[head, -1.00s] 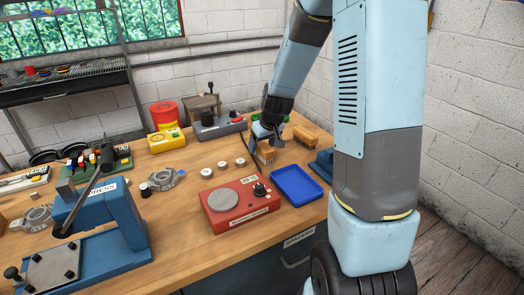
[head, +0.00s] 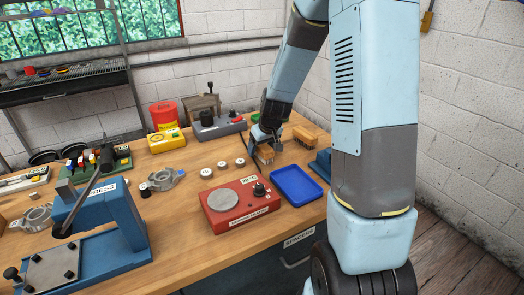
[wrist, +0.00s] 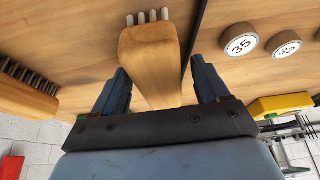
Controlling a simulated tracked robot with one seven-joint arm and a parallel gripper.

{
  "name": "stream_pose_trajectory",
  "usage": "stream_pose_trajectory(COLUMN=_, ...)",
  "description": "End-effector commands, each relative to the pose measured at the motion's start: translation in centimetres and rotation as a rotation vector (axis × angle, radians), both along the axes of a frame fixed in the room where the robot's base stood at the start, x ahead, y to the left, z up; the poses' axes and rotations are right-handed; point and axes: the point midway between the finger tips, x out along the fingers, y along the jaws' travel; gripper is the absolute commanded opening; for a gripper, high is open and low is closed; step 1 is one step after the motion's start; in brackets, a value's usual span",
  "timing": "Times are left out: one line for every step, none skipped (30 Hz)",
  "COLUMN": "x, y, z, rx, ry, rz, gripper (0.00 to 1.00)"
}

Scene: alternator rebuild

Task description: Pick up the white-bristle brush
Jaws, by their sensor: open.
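The white-bristle brush (wrist: 152,50) has a pale wooden block with short whitish bristle tufts at its top end in the wrist view. In the head view the brush (head: 265,158) is on the bench, partly hidden by my gripper (head: 265,138). In the wrist view my gripper (wrist: 160,68) is open, with one blue finger on each side of the wooden block. A gap shows beside the right finger; whether the left finger touches the wood I cannot tell.
A second wooden brush (wrist: 28,98) with dark bristles lies to the left in the wrist view; it also shows in the head view (head: 311,138). A thin dark edge runs close by the right finger.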

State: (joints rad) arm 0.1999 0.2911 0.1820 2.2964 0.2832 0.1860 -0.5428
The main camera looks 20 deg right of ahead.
Motion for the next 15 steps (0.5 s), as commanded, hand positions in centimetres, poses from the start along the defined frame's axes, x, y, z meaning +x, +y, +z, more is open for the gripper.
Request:
stream_pose_trajectory(x=0.0, y=0.0, z=-0.04, rx=0.0, ry=0.0, rz=0.0, gripper=0.74)
stream_pose_trajectory(x=-0.01, y=0.0, z=-0.06, rx=0.0, ry=0.0, rz=0.0, gripper=0.74)
stream_pose_trajectory(x=-0.01, y=0.01, z=-0.06, rx=0.0, ry=0.0, rz=0.0, gripper=0.74)
stream_pose_trajectory(x=-0.01, y=0.01, z=-0.06, rx=0.0, ry=0.0, rz=0.0, gripper=0.74)
stream_pose_trajectory(x=-0.01, y=0.01, z=-0.06, rx=0.0, ry=0.0, rz=0.0, gripper=0.74)
stream_pose_trajectory(x=-0.01, y=0.01, z=-0.06, rx=0.0, ry=0.0, rz=0.0, gripper=0.74)
stream_pose_trajectory(x=-0.01, y=0.01, z=-0.06, rx=0.0, ry=0.0, rz=0.0, gripper=0.74)
stream_pose_trajectory(x=-0.01, y=0.01, z=-0.06, rx=0.0, ry=0.0, rz=0.0, gripper=0.74)
stream_pose_trajectory(x=-0.01, y=0.01, z=-0.06, rx=0.0, ry=0.0, rz=0.0, gripper=0.73)
stream_pose_trajectory(x=-0.01, y=0.01, z=-0.06, rx=0.0, ry=0.001, rz=0.0, gripper=0.7)
stream_pose_trajectory(x=-0.01, y=0.01, z=-0.06, rx=0.0, ry=0.001, rz=0.0, gripper=0.67)
stream_pose_trajectory(x=-0.01, y=0.01, z=-0.06, rx=0.0, ry=0.001, rz=0.0, gripper=0.63)
stream_pose_trajectory(x=-0.01, y=0.01, z=-0.06, rx=0.0, ry=0.001, rz=0.0, gripper=0.6)
stream_pose_trajectory(x=-0.01, y=0.01, z=-0.06, rx=0.0, ry=0.001, rz=0.0, gripper=0.57)
stream_pose_trajectory(x=-0.01, y=0.01, z=-0.06, rx=0.0, ry=0.001, rz=0.0, gripper=0.53)
